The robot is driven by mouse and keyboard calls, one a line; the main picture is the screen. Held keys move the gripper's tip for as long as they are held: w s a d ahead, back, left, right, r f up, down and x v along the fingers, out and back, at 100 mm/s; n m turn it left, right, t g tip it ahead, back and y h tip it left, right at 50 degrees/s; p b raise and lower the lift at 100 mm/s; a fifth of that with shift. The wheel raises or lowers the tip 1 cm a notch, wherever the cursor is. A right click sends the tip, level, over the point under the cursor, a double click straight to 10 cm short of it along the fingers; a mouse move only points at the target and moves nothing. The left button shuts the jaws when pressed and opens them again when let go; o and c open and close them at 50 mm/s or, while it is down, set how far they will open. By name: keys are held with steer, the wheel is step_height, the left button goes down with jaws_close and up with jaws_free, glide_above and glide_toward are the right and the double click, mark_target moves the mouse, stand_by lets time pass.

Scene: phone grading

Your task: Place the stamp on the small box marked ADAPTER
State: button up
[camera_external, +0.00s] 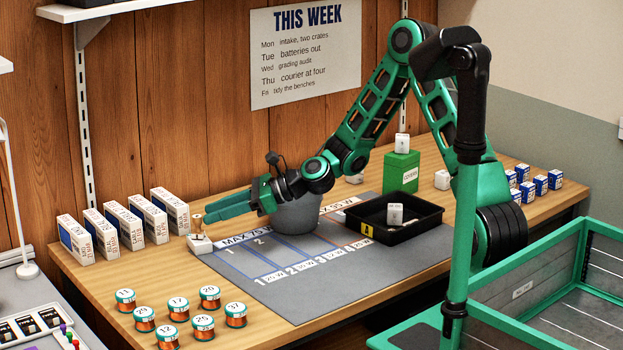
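A small stamp-like piece with a tan handle (197,219) shows at the left end of my gripper (204,215). It is upright, directly above a small white box (200,244) at the mat's left corner. I cannot tell whether the piece touches the box. The box's marking is too small to read. My gripper reaches in from the right, with its green fingers low over the bench and pointing left. Their tips are at the tan handle, but whether they are closed on it or apart is unclear.
A black tray (425,231) holds a white block. A green box (401,174) stands behind it, with another white block on top. Upright cartons (122,226) line the left back.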

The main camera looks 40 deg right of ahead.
steer(key=shift+v, duration=1.4)
steer(key=shift+s, duration=0.1)
steer(key=s+d+r+n+g+h, duration=0.1)
steer(key=s+d+r+n+h, duration=0.25)
steer(key=s+d+n, duration=0.5)
steer(key=s+d+r+n+g+h, duration=0.1)
steer(key=s+d+r+n+h, duration=0.25)
steer(key=s+d+n, duration=0.5)
steer(key=s+d+r+n+g+h, duration=0.2)
steer(key=s+d+r+n+h, duration=0.15)
steer(key=s+d+n, duration=0.45)
steer(key=s+d+f+m+g, duration=0.1)
steer(key=s+d+m+g, duration=0.1)
steer(key=s+d, duration=0.3)
steer(key=s+d+f+m+g, duration=0.1)
steer(key=s+d+m, duration=0.3)
steer(key=s, duration=0.9)
steer(key=shift+d+g+h, duration=0.35)
steer(key=shift+d+g, duration=0.25)
steer(key=shift+d, duration=0.45)
